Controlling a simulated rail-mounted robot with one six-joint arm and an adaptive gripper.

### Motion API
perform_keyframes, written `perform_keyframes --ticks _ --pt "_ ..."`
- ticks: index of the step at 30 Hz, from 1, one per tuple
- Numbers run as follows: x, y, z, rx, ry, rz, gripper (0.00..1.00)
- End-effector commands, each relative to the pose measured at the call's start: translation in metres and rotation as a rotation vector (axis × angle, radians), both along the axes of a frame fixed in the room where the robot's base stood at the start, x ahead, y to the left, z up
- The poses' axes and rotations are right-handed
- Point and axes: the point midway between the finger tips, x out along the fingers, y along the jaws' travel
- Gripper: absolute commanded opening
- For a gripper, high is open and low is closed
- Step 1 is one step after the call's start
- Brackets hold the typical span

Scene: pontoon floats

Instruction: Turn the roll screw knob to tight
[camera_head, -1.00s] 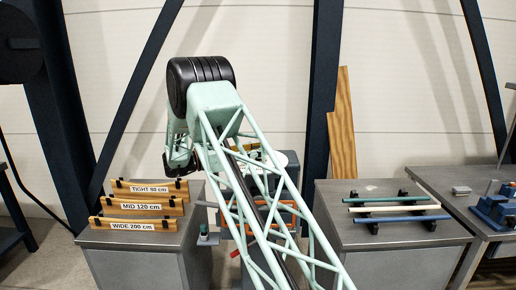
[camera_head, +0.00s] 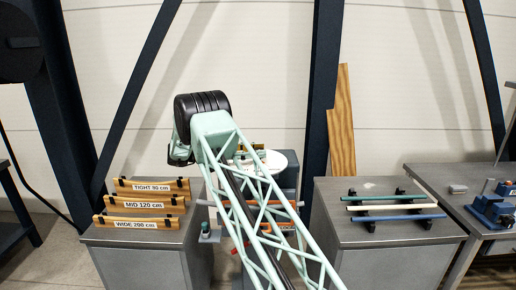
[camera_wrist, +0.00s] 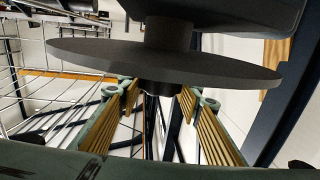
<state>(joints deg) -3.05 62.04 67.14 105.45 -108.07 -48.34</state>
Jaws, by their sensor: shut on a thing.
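In the wrist view my gripper (camera_wrist: 159,100) has two green fingers with ribbed gold pads, one on each side of a dark hub (camera_wrist: 158,86). I take this hub, under a wide dark disc (camera_wrist: 230,70), to be the roll screw knob. The fingers are shut on it, but the exact contact is partly hidden by the disc. A dark block (camera_wrist: 250,15) fills the top right above the disc. In the head view my arm hides the gripper and the knob. I cannot read the knob's setting.
In the head view, wooden signs for TIGHT (camera_head: 152,187), MID (camera_head: 141,204) and WIDE (camera_head: 136,222) stand on the left grey cabinet. A white round plate (camera_head: 284,160) shows behind my arm. The right cabinet holds green, cream and blue bars (camera_head: 397,218). A dark post (camera_head: 319,100) rises behind.

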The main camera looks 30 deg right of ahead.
Motion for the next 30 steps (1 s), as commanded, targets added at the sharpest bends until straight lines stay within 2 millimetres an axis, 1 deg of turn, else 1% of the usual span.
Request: perform_keyframes --ticks 1,15,30 --pt "0.0006 -0.0007 0.0036 -0.002 -0.002 -0.014 0.22" --pt "0.0001 -0.0008 0.0033 -0.002 -0.002 -0.126 0.22" --pt "-0.0001 -0.0008 0.0014 -0.001 -0.001 -0.159 0.22"
